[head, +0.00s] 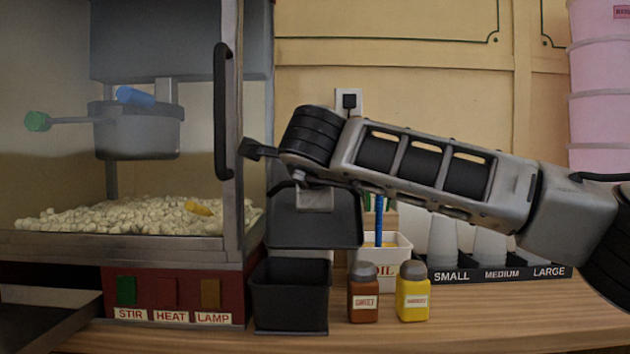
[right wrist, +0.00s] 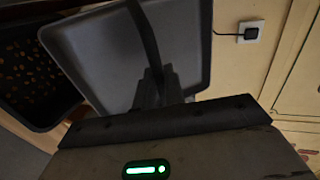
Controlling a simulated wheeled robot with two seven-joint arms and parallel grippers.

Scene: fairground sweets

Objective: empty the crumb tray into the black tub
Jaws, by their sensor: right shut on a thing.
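My right gripper (head: 300,182) is shut on the crumb tray (head: 314,232), a dark grey shallow tray. The tray is steeply tilted just above and slightly right of the black tub (head: 290,296), which stands open-topped on the counter. In the right wrist view my right gripper (right wrist: 160,88) is at the near edge of the tray (right wrist: 105,45), whose visible grey face looks bare. The black tub (right wrist: 42,112) is at the left there, with several brown crumbs (right wrist: 18,60) inside it. My left gripper is out of view.
The popcorn cabinet (head: 230,255) stands left of the tub. A cup rack (head: 500,273) is behind. The front right counter (head: 480,320) is clear.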

